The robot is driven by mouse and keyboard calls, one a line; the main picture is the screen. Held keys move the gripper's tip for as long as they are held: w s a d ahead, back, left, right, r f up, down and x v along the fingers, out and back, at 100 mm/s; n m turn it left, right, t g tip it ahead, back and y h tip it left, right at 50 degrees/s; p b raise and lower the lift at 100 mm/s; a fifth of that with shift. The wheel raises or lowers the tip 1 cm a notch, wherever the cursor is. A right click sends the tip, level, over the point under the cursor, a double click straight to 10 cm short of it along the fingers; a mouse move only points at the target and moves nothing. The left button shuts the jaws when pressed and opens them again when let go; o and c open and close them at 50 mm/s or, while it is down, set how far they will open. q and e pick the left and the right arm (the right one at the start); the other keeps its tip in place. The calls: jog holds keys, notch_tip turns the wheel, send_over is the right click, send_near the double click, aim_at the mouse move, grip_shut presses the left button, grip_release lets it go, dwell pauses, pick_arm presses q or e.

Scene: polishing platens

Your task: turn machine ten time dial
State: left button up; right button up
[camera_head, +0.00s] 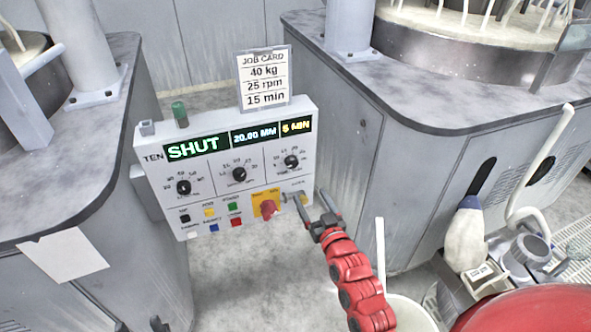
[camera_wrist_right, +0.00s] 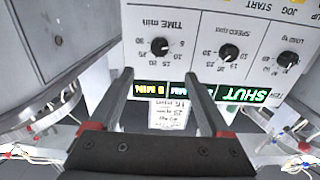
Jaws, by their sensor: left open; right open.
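The machine ten panel (camera_head: 215,160) is a pale box marked TEN, with three black dials in a row. The time dial (camera_head: 291,162) is the rightmost in the head view. In the right wrist view, upside down, the time dial (camera_wrist_right: 160,46) is labelled TIME min and lies beyond and between my fingers. My right gripper (camera_head: 313,205) is open and empty at the panel's lower right, apart from the dial; its fingers also show in the wrist view (camera_wrist_right: 157,76). My left gripper (camera_head: 140,325) is open, only its tips visible at the bottom edge. The yellow display (camera_head: 296,127) seems to read 5 MIN.
A job card (camera_head: 265,78) above the panel reads 40 kg, 25 rpm, 15 min. A red knob (camera_head: 268,208) on a yellow plate and several coloured buttons sit below the dials. Grey machine cabinets (camera_head: 430,180) flank the panel. A red drum (camera_head: 530,310) and white bucket stand at lower right.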

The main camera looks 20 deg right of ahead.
aim_at(293, 165)
jog(key=w, duration=1.4)
jog(key=shift+a, duration=0.2)
grip_shut()
